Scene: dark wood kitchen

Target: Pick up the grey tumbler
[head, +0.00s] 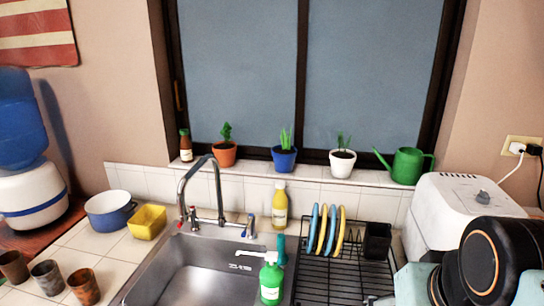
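The grey tumbler (47,277) stands upright on the white tiled counter at the lower left of the head view. It is in the middle of a row of three, between a dark brown tumbler (13,266) on its left and a rust-brown tumbler (83,287) on its right. Part of my arm shows at the lower right, far from the tumblers. My gripper is not in view.
A blue pot (110,212) and a yellow tub (147,223) stand behind the tumblers. The sink (192,270) with its tall faucet is to their right. A green bottle (271,280), dish rack (345,278) and white appliance (462,205) are further right.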

